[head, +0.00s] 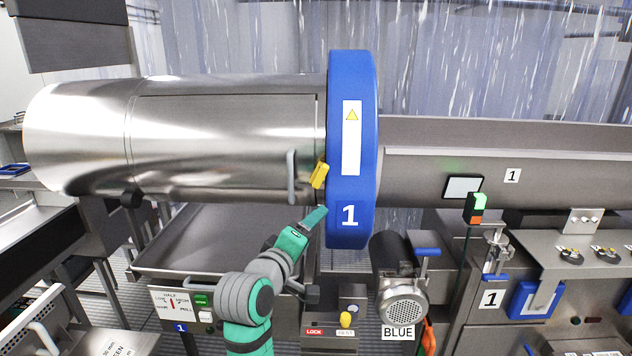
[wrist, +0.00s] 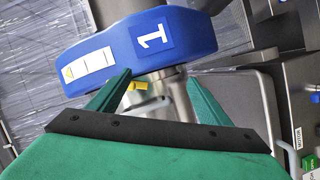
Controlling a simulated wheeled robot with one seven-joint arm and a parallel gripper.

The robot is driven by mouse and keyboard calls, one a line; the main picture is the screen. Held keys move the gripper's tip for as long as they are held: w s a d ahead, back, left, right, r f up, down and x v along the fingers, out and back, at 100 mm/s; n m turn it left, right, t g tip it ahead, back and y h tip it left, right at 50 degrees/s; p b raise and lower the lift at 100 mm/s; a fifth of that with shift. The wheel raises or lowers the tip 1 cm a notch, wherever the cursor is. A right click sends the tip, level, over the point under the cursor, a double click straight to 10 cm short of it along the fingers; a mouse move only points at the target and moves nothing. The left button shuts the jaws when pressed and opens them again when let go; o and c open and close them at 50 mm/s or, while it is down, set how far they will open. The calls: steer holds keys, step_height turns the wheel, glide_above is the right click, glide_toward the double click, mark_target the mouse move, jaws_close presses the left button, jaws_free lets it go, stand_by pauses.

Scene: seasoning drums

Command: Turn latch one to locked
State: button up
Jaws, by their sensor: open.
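A yellow latch (head: 319,175) sits at the right end of the steel drum (head: 220,130), against the blue ring (head: 350,215) marked 1. It is tilted, its upper end leaning right. My gripper (head: 318,217) is below the latch in the head view, apart from it and close under the ring's lower left edge. In the wrist view my gripper (wrist: 160,76) is open, and the latch (wrist: 139,86) shows small between the fingers, beyond them. Nothing is between the fingers at their tips. The latch's pivot is too small to make out.
A grey bar handle (head: 291,177) stands just left of the latch. Below are a panel with a red LOCK label (head: 314,331) and a yellow knob (head: 346,319), and a motor (head: 403,300). A steel trough (head: 205,240) lies under the drum.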

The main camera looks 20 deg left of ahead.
glide_toward(319, 177)
steer(key=s, duration=0.2)
steer(key=shift+h, duration=0.3)
steer(key=w, duration=0.7)
steer(key=w+f, duration=0.1)
steer(key=w, duration=0.2)
steer(key=shift+w+d+f, duration=0.1)
steer(key=shift+w+d, duration=0.05)
steer(key=shift+d, duration=0.05)
steer(key=c, duration=1)
